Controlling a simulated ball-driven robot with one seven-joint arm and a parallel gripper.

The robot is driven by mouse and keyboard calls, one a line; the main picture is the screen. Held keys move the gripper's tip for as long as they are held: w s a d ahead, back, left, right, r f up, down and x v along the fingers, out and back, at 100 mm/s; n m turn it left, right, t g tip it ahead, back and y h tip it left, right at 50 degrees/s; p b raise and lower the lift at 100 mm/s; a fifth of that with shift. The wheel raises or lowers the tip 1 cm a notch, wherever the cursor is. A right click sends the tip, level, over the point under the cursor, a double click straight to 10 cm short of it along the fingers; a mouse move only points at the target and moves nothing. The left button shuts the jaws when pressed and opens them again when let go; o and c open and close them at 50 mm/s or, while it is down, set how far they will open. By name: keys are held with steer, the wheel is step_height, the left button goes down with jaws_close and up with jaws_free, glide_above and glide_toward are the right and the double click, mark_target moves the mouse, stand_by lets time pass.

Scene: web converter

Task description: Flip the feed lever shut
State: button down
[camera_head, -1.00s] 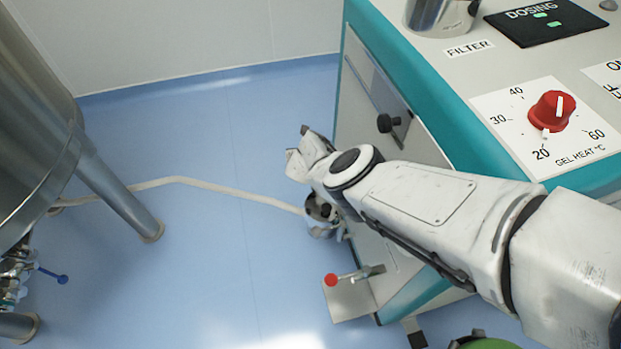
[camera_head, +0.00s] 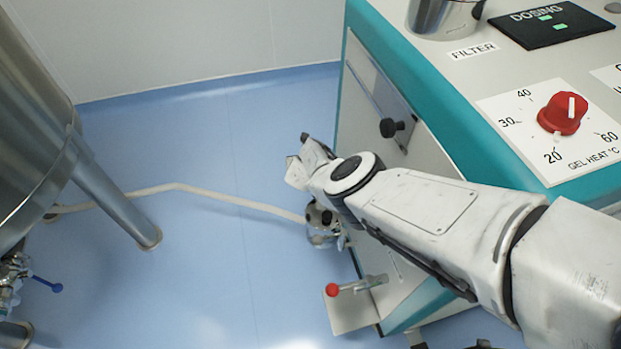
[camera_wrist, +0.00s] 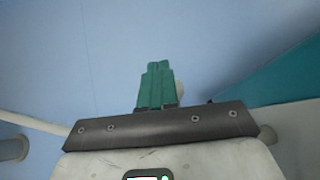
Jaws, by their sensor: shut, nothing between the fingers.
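A lever with a red ball end (camera_head: 332,290) sticks out leftward, nearly level, from a fitting low on the machine's side in the head view. A second lever, with a blue handle (camera_head: 48,284), sits on a valve under the steel tank at far left and slants down to the right. No label tells which is the feed lever. My gripper (camera_wrist: 155,85) shows in the wrist view with its green fingers shut together and empty, over blue floor. In the head view its fingers are hidden; my arm's end is above and left of the red-ended lever, apart from it.
A pale hose (camera_head: 200,192) runs along the floor from the tank (camera_head: 30,140) toward a metal fitting (camera_head: 322,225) beside the machine (camera_head: 415,80).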

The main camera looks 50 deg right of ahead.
steer(key=shift+s+a+r+p, duration=0.25)
steer(key=shift+r+p, duration=0.25)
steer(key=shift+p, duration=0.25)
steer(key=p+v, duration=0.9)
steer(key=p, duration=0.2)
steer(key=shift+s+a, duration=0.2)
steer(key=shift+a, duration=0.05)
